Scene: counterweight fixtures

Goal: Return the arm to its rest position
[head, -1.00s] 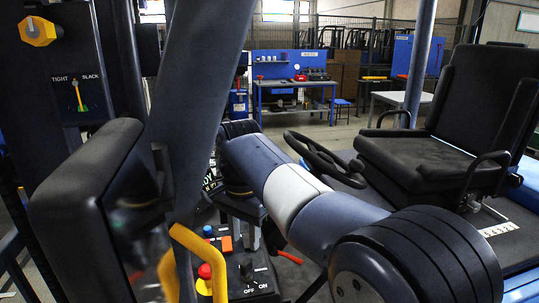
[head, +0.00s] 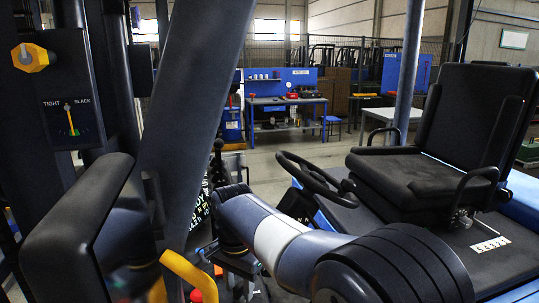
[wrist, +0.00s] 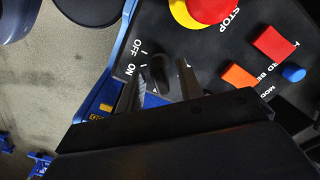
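My gripper (wrist: 158,70) shows in the wrist view with its two fingers apart. A black rotary knob (wrist: 156,72) beside the OFF and ON marks lies between the fingertips in the picture. Gaps show on both sides of the knob, so the fingers do not appear closed on it; its height below them is hard to tell. My arm (head: 283,240) reaches from the lower right to the lower middle of the head view, where its end is partly hidden.
The black control panel (wrist: 212,62) carries a red stop button (wrist: 212,8), a red, an orange and a blue button. A yellow bar (head: 190,272) and dark padded frame stand left. A steering wheel (head: 314,175) and black seat (head: 425,165) are close right. Workbenches stand farther back.

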